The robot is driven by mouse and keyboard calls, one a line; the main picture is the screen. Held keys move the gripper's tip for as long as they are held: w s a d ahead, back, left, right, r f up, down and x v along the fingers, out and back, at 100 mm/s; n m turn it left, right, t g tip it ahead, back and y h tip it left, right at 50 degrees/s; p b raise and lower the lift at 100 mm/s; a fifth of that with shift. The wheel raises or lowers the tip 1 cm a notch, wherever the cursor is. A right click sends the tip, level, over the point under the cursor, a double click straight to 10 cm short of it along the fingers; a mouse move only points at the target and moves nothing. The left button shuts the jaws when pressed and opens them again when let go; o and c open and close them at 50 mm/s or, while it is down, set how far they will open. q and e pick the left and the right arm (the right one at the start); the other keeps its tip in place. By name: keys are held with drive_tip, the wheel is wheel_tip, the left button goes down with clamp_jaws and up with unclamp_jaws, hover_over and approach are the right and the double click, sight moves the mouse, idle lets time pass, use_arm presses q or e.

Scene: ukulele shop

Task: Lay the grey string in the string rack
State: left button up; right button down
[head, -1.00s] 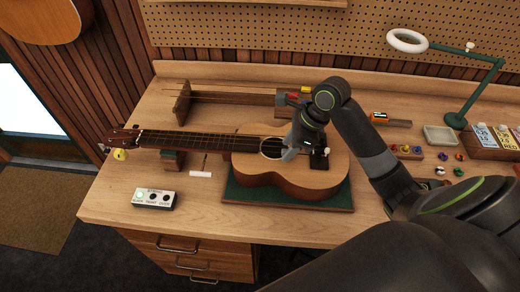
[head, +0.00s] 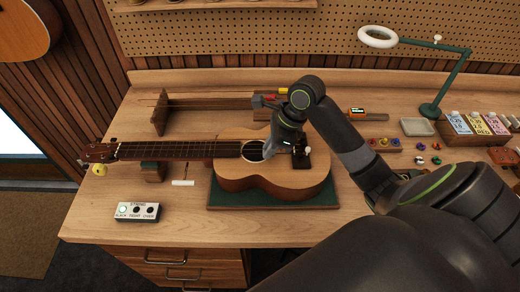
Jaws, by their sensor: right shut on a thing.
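My right gripper (head: 272,152) is over the ukulele (head: 290,177), low beside its sound hole and bridge. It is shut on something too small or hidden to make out. I cannot pick out the grey string for certain. The string rack (head: 160,113) stands at the back of the bench, with an upright wooden end at the left and thin lines running across it to the right. My arm hides part of the area at its right end. The ukulele lies face up with its neck to the left. My left gripper is out of view.
The ukulele's body rests on a green mat (head: 240,197), its neck on a support (head: 153,172). A switch box (head: 137,212) stands at the front left. A lamp (head: 432,108), a dish (head: 418,127) and coloured packets (head: 480,123) stand at the right. The front-left bench is mostly clear.

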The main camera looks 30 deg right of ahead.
wheel_tip(320, 180, up, 14)
drive_tip(key=p, duration=0.8)
drive_tip(key=shift+r, duration=0.2)
idle(0.3)
drive_tip(key=shift+f, duration=0.1)
